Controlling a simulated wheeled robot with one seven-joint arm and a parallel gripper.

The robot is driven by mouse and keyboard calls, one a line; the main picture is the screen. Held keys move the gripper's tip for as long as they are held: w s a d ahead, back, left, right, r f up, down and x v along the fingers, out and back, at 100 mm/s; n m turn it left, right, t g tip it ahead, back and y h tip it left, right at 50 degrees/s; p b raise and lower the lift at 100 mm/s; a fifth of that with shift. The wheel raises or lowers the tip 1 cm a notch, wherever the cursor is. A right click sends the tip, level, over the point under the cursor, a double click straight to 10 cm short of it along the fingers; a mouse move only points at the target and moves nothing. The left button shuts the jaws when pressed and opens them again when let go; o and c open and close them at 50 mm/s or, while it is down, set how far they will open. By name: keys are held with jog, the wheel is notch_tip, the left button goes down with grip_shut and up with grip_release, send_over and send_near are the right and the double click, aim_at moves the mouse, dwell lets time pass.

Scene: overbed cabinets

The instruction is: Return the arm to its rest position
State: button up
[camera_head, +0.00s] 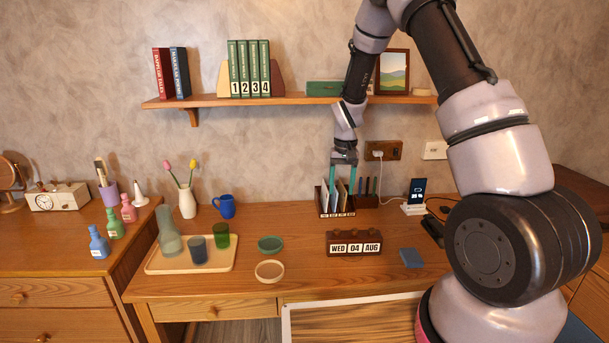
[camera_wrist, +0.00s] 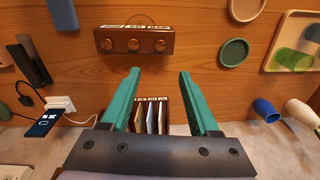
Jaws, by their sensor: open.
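My gripper (camera_head: 344,172) has teal fingers and points down over the desk, just above the letter sorter (camera_head: 324,207) at the wall. The fingers are spread with nothing held between them. In the wrist view my gripper (camera_wrist: 158,75) is open, and the sorter (camera_wrist: 150,102) with several upright cards shows beyond the gap between the fingers. My arm comes from the right, reaches up past the shelf and bends down to the gripper. I cannot tell whether the fingers touch the cards.
The wall shelf (camera_head: 290,100) with books and a framed picture (camera_head: 393,70) is close beside my forearm. A date block (camera_head: 354,244), phone stand (camera_head: 414,208), tray (camera_head: 160,267) with glassware, blue mug (camera_head: 225,206) and tulip vase (camera_head: 187,202) stand on the desk. The desk's front middle is fairly clear.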

jog(key=s+d+r+m+t, duration=0.1)
jog(key=s+r, duration=0.3)
jog(key=r, duration=0.4)
jog(key=s+d+r+t+y, duration=0.1)
jog(key=s+r, duration=0.2)
jog(key=r, duration=0.5)
jog(key=s+d+r+m+t, duration=0.1)
jog(key=s+r, duration=0.3)
jog(key=r, duration=0.4)
jog(key=s+d+r+t, duration=0.1)
jog(key=s+r, duration=0.3)
jog(key=s, duration=0.5)
jog(key=s+d+r+t, duration=0.1)
jog(key=s+r, duration=0.3)
jog(key=s, duration=0.5)
jog(key=shift+r+m+t+y, duration=0.3)
jog(key=shift+m+t, duration=0.1)
jog(key=shift+t, duration=0.4)
